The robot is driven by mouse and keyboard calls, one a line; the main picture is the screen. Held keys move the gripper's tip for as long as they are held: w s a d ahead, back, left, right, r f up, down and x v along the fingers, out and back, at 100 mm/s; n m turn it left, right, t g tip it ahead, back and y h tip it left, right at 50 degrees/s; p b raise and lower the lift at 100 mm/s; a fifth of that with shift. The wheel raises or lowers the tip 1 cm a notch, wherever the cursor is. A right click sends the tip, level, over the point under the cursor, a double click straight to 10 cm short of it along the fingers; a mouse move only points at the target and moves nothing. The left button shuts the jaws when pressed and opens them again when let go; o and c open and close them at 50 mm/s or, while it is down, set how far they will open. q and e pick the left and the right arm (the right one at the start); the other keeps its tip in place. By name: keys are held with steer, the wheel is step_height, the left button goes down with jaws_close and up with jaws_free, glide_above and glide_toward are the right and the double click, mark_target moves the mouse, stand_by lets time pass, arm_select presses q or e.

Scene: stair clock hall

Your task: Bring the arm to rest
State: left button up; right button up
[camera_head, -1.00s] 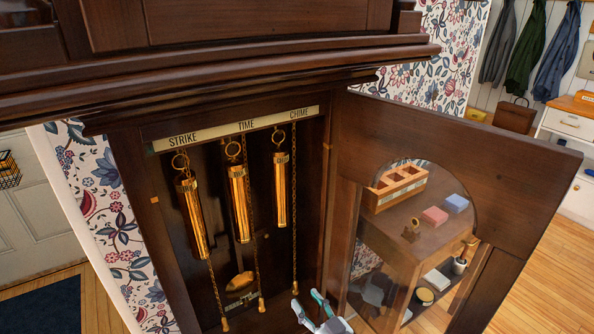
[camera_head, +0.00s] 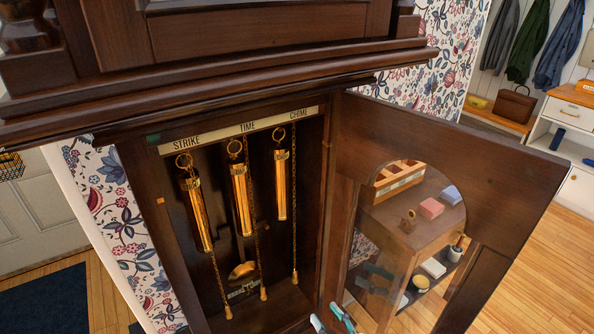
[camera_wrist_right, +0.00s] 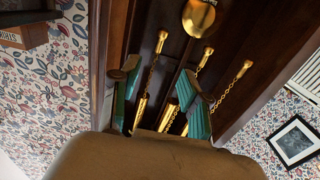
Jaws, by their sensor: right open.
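My right gripper (camera_head: 333,321) shows at the bottom edge of the head view, in front of the open clock case, with only its fingertips in frame. It is open. In the right wrist view its two teal fingers (camera_wrist_right: 162,97) stand apart, and I see nothing held between them. Beyond the fingers are the brass weights (camera_wrist_right: 142,110), the chains and the round pendulum bob (camera_wrist_right: 199,17). My left gripper is in neither view.
The tall clock case (camera_head: 170,210) holds three brass weights (camera_head: 240,200) under the labels STRIKE, TIME and CHIME. Its glazed door (camera_head: 440,150) stands open to the right. A small table (camera_head: 400,225) with coloured blocks shows through the glass. Wooden floor lies at right.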

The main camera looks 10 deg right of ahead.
steer(key=shift+f, duration=0.1)
steer(key=s+d+f+g+h, duration=0.15)
steer(key=s+f, duration=0.25)
steer(key=f, duration=0.4)
steer(key=s+d+f+m+g+h+p, duration=0.1)
steer(key=s+d+f+g, duration=0.2)
steer(key=f, duration=0.5)
steer(key=s+d+f+g+h, duration=0.1)
steer(key=s+f+g+h, duration=0.2)
steer(key=f, duration=0.5)
steer(key=s+f+g, duration=0.4)
steer(key=s+f, duration=0.3)
steer(key=s, duration=0.7)
steer(key=s+d+f+g+p, duration=0.1)
steer(key=s+f+g, duration=0.3)
steer(key=s, duration=1)
step_height(320, 180, down, 3)
steer(key=shift+s+d+r+m+h, duration=0.1)
steer(key=shift+s+d+m+h, duration=0.05)
steer(key=shift+s+m+h, duration=0.2)
